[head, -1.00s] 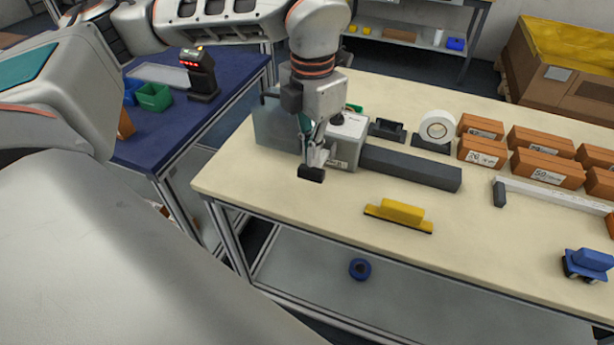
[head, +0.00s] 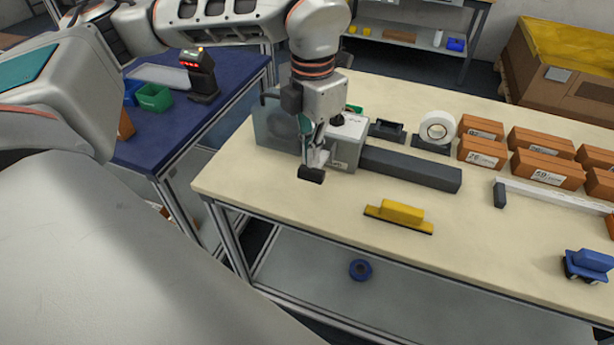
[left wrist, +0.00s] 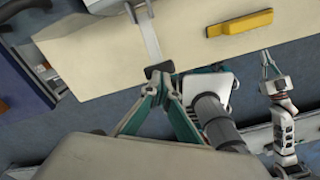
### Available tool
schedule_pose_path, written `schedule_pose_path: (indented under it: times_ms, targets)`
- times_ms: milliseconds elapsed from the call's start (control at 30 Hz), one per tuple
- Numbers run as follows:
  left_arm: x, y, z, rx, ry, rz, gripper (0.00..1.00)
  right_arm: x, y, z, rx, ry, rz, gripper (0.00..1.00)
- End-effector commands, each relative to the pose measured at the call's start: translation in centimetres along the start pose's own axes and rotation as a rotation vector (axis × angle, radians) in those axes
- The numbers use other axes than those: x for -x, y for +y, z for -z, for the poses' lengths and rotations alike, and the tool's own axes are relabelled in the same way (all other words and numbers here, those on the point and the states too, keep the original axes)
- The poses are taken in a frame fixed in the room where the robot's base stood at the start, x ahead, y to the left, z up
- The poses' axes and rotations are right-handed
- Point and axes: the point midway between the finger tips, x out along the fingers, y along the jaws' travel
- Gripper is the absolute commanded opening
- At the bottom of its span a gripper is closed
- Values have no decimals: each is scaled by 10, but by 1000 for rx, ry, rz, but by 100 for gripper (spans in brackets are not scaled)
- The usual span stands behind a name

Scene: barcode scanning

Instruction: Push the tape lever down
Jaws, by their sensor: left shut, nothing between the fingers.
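The tape machine (head: 344,150) is a grey box on the bench with a pale metal lever (head: 319,160) reaching out over the table. The lever ends in a black handle (head: 311,175). My left gripper (head: 307,155) points down beside the lever, shut and empty. In the left wrist view the lever (left wrist: 147,35) runs down to its black handle (left wrist: 158,70), and my left fingertips (left wrist: 161,80) are right at the handle; I cannot tell whether they touch. My right gripper (left wrist: 267,62) shows at the right of that view; its opening is unclear.
A long dark grey block (head: 410,168) and a yellow-handled tool (head: 400,212) lie right of the lever. A white tape roll (head: 437,128) and several brown boxes (head: 482,151) stand behind. The bench's front left is clear.

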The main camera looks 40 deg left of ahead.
Motion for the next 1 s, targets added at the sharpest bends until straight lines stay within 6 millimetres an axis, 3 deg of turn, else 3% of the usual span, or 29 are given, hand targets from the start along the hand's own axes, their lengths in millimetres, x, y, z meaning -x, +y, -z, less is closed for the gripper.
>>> schedule_pose_path:
  times_ms: [1000]
  targets:
    - [-60,1,-2,0,1,0,0,-18,-9,-43,-6,-27,8,0]
